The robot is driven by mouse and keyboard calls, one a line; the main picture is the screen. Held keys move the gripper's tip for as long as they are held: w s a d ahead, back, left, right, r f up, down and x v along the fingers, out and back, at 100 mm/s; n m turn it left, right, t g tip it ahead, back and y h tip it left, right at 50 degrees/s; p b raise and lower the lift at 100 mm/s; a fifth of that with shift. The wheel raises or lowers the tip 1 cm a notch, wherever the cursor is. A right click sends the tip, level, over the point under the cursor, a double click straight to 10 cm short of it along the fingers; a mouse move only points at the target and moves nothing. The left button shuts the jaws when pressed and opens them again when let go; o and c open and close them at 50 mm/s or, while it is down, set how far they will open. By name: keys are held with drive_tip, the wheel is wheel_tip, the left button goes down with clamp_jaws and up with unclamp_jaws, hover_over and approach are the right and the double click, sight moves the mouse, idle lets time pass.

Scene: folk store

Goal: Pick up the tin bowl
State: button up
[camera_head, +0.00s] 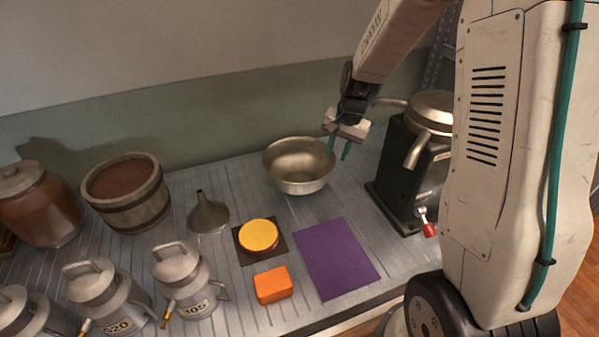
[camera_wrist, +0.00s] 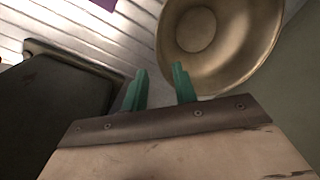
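The tin bowl (camera_head: 298,180) is wide, round and metallic, and stands upright on the grey slatted counter near the back wall. It looks empty. In the wrist view the bowl (camera_wrist: 255,55) fills the upper right, just beyond the fingertips. My gripper (camera_head: 339,149) has teal fingers and hangs at the bowl's right rim, from above. In the wrist view the two fingers (camera_wrist: 159,78) are spread apart with nothing between them. I cannot tell whether a finger touches the rim.
A dark machine with a metal lid (camera_head: 431,113) stands close right of my gripper. A purple mat (camera_head: 337,258), an orange block (camera_head: 273,285), a yellow disc (camera_head: 258,235) and a funnel (camera_head: 208,213) lie in front and left. A wooden tub (camera_head: 128,194) and several cans stand further left.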

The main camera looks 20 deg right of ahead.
sight(331, 169)
drive_tip(key=f, duration=0.3)
drive_tip(key=w+f, duration=0.1)
drive_tip(key=f, duration=0.1)
drive_tip(key=w+f, duration=0.1)
drive_tip(key=f, duration=0.2)
drive_tip(key=shift+a+f, duration=0.2)
drive_tip(key=shift+f, duration=0.1)
clamp_jaws()
